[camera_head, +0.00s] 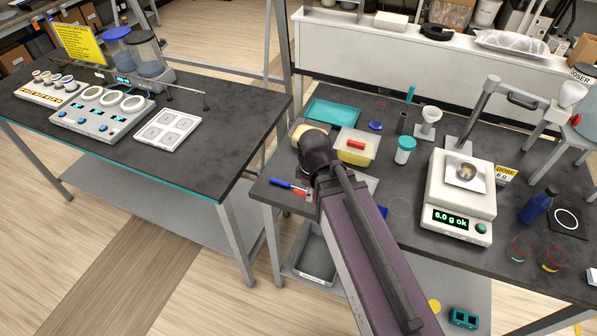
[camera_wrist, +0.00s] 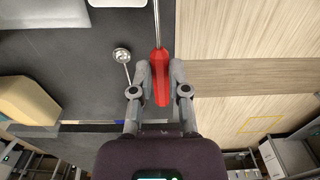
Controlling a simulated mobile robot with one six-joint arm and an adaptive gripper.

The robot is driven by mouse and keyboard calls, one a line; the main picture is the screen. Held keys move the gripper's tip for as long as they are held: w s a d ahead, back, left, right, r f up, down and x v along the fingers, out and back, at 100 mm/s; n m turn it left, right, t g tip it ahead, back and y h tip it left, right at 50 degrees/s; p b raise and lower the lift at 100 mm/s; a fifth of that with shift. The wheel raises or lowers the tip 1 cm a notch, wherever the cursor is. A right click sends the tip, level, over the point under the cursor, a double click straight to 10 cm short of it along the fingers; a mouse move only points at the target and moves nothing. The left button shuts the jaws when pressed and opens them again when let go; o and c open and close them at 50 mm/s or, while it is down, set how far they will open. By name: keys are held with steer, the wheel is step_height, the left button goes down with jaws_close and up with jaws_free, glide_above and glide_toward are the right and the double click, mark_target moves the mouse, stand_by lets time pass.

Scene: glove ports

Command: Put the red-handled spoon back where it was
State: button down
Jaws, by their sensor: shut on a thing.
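The red-handled spoon (camera_wrist: 161,82) is in my gripper (camera_wrist: 160,75) in the wrist view, its red handle between the two fingers and its metal shaft running up out of the frame. Its bowl is out of view there. It is over the bench's edge, with floor showing to its right. In the head view a bit of red handle (camera_head: 300,192) shows beside my arm, and the fingers are mostly hidden. A second spoon with a round metal bowl (camera_wrist: 122,56) lies left of my gripper in the wrist view. A blue handle (camera_head: 280,183) shows near the bench edge in the head view.
A tan block (camera_wrist: 25,100) lies to the left in the wrist view. A yellow tub (camera_head: 357,152), a teal tray (camera_head: 332,113), a teal-lidded jar (camera_head: 404,151) and a scale reading 6.0 g (camera_head: 458,195) stand on the bench (camera_head: 400,240). A gap separates it from the left bench (camera_head: 225,110).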

steer(key=b, duration=0.1)
glide_toward(294, 165)
steer(key=s+f, duration=0.3)
steer(key=shift+s+d+f, duration=0.25)
steer(key=shift+w, duration=0.1)
steer(key=shift+w+a, duration=0.15)
steer(key=shift+w, duration=0.1)
steer(key=shift+w+a+f+b, duration=0.1)
steer(key=shift+w+f+b, duration=0.2)
steer(key=shift+f+b, duration=1.55)
steer(key=shift+b, duration=0.2)
steer(key=shift+f, duration=0.2)
steer(key=c, duration=0.6)
jaws_free()
steer(key=shift+r, duration=0.1)
steer(key=shift+r, duration=0.15)
